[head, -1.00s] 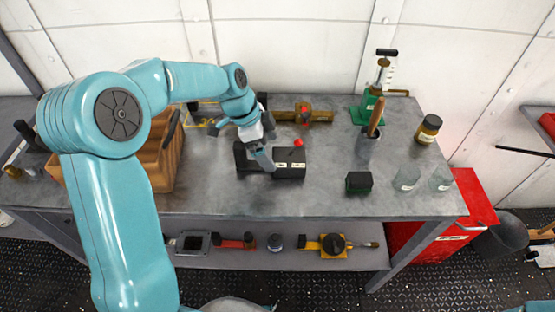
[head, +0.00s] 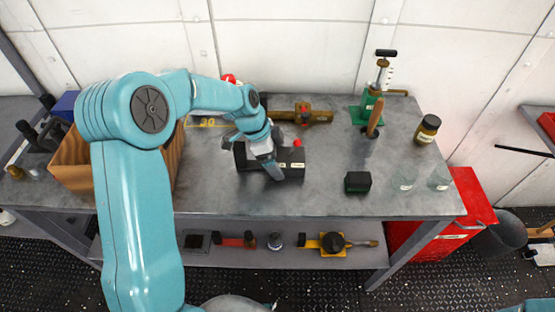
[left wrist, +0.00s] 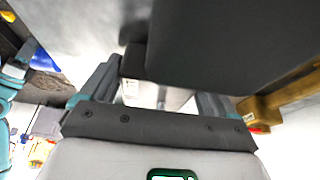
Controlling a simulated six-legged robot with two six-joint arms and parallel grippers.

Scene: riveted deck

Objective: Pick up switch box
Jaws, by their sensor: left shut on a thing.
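The switch box (head: 291,163) is a long black box with pale labels and a red ball knob on top. It is at the middle of the grey workbench in the head view. My left gripper (head: 274,168) reaches over it from the left and is shut on it, covering part of its middle. In the left wrist view the dark box body (left wrist: 230,40) fills the upper right, just beyond my left gripper's fingers (left wrist: 160,90). I cannot tell whether the box is clear of the bench. My right gripper is out of view.
A wooden crate (head: 75,172) stands left on the workbench (head: 225,195). A brown valve piece (head: 318,117) lies behind the box. A green-based pump (head: 360,115), brown jar (head: 428,128), small dark block (head: 358,182) and two glasses (head: 403,179) are to the right. The bench front is clear.

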